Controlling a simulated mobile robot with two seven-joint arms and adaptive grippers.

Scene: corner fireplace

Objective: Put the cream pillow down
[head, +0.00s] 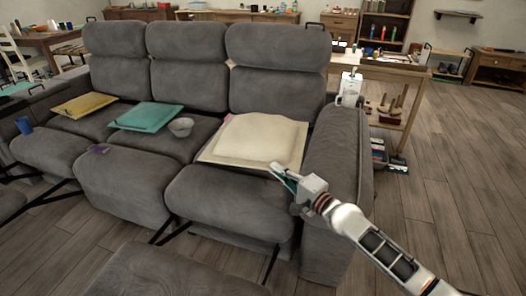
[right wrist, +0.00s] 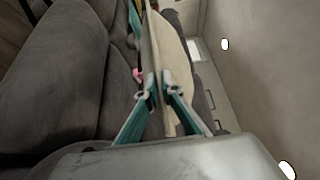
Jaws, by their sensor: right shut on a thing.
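The cream pillow (head: 255,141) is on the right seat of the grey sofa, beside the right armrest. It looks nearly flat, and I cannot tell whether its whole underside touches the seat. My right gripper (head: 279,172) is at the pillow's front right edge. In the right wrist view the two teal fingers of the right gripper (right wrist: 161,90) are shut on the edge of the cream pillow (right wrist: 170,56). My left gripper is not in view.
A blue cup (head: 24,125) is at the far left. The right armrest (head: 337,145) rises close to my right gripper. Open floor (head: 460,200) lies at the right.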

